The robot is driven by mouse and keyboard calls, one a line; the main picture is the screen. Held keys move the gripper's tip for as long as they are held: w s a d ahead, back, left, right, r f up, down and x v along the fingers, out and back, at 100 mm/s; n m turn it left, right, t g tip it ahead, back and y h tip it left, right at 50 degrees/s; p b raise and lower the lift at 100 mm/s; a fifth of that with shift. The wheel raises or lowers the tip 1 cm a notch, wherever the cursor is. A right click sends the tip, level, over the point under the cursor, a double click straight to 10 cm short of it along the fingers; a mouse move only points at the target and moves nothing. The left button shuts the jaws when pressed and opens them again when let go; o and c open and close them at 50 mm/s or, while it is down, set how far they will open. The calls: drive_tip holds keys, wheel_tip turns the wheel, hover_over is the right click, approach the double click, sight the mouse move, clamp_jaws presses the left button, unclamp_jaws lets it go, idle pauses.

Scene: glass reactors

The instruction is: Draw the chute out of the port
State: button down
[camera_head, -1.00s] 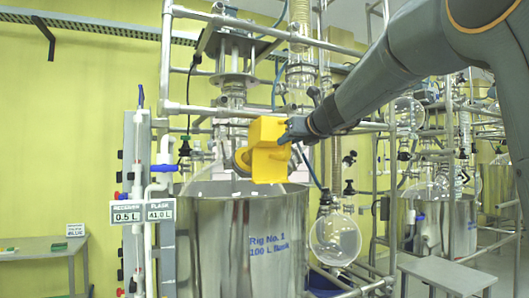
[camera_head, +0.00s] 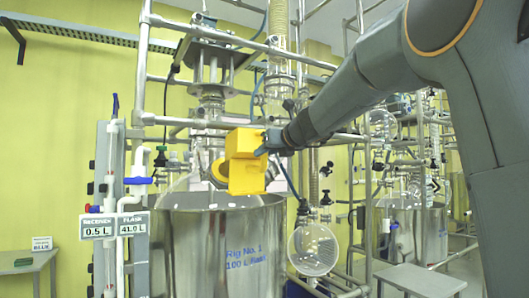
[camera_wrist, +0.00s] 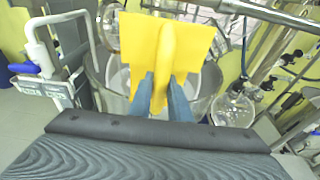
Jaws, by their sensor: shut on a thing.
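The yellow chute (camera_head: 245,162) is a boxy piece above the rim of the steel bath of Rig No. 1. It also shows in the wrist view (camera_wrist: 137,40), wide at the top with a raised rib down its middle. My gripper (camera_head: 274,142) is shut on the chute from the right; in the wrist view its two grey-blue fingers (camera_wrist: 160,86) close on the rib. The glass flask (camera_head: 185,183) stands in the bath behind the chute. The port is hidden behind the chute, and I cannot tell whether the chute's lower end is in it.
The steel bath (camera_head: 225,250) stands below the chute. Metal frame pipes (camera_head: 235,124) run close behind and above it. A round glass receiver (camera_head: 313,248) hangs at the right. Label plates (camera_head: 98,226) and tubing stand at the left. A small table (camera_head: 22,265) is at far left.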

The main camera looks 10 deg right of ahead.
drive_tip(key=shift+w+r+g+p, duration=0.15)
drive_tip(key=shift+r+p, duration=0.55)
drive_tip(key=shift+p, duration=1.2)
drive_tip(key=shift+w+r+g+p, duration=0.2)
drive_tip(key=shift+r+p, duration=0.45)
drive_tip(key=shift+p, duration=1.2)
idle(0.8)
drive_tip(key=shift+s+r, duration=0.25)
drive_tip(key=shift+s, duration=0.15)
idle(0.5)
drive_tip(key=shift+s+d+r+p, duration=0.1)
drive_tip(key=shift+s+r+p, duration=0.15)
drive_tip(key=shift+p, duration=0.1)
drive_tip(key=shift+s+d+r+p, duration=0.15)
drive_tip(key=shift+s+r+p, duration=0.15)
drive_tip(key=shift+s+r, duration=0.15)
drive_tip(key=shift+s+d+r, duration=0.1)
drive_tip(key=shift+s+r, duration=0.1)
drive_tip(key=shift+s, duration=0.1)
drive_tip(key=shift+s+d+r+p, duration=0.15)
drive_tip(key=shift+s+r+p, duration=0.25)
drive_tip(key=shift+s+p, duration=0.05)
drive_tip(key=shift+s+d+r, duration=0.1)
drive_tip(key=shift+s+r, duration=0.15)
drive_tip(key=shift+s+d+r+p, duration=0.1)
drive_tip(key=shift+s+r+p, duration=0.15)
drive_tip(key=shift+s+p, duration=0.15)
idle(0.3)
